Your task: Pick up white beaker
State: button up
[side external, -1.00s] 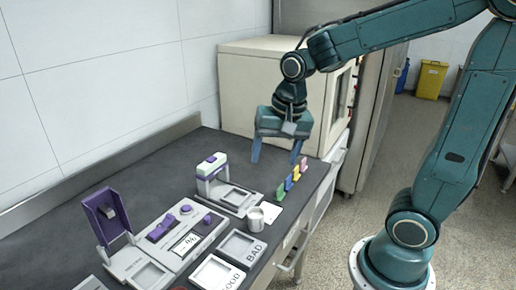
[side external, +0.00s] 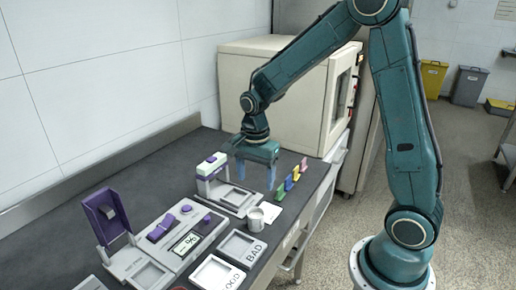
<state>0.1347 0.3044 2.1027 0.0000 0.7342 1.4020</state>
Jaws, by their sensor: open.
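The white beaker (side external: 255,218) is a small light cup standing upright on the dark bench, beside a white card and in front of a grey-and-purple device. My gripper (side external: 256,184) is above and behind the beaker in the picture, pointing down with its two fingers spread apart. It is open and empty, and apart from the beaker. The left finger is close to the device in the picture; I cannot tell the exact gap.
The grey-and-purple device (side external: 233,199) stands just behind the beaker. Several coloured clips (side external: 288,182) line the bench's right edge. Trays marked BAD (side external: 243,247) and GOOD (side external: 216,275) lie in front. A purple-lidded machine (side external: 166,242) is at left, a large cream oven (side external: 290,95) behind.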

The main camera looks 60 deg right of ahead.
send_over(256, 214)
jog(key=a, duration=0.2)
jog(key=shift+s+d+f, duration=0.1)
jog(key=shift+s+f, duration=0.05)
jog(key=shift+f, duration=1.25)
jog(key=shift+s+d+f, duration=0.1)
jog(key=shift+s+f, duration=0.05)
jog(key=shift+f, duration=1.3)
jog(key=shift+s+f, duration=0.15)
jog(key=shift+f, duration=1.25)
jog(key=shift+a+f, duration=0.1)
jog(key=shift+f, duration=2.5)
jog(key=c, duration=1.1)
jog(key=shift+r, duration=0.1)
notch_tip(256, 214, up, 20)
jog(key=shift+f, duration=0.1)
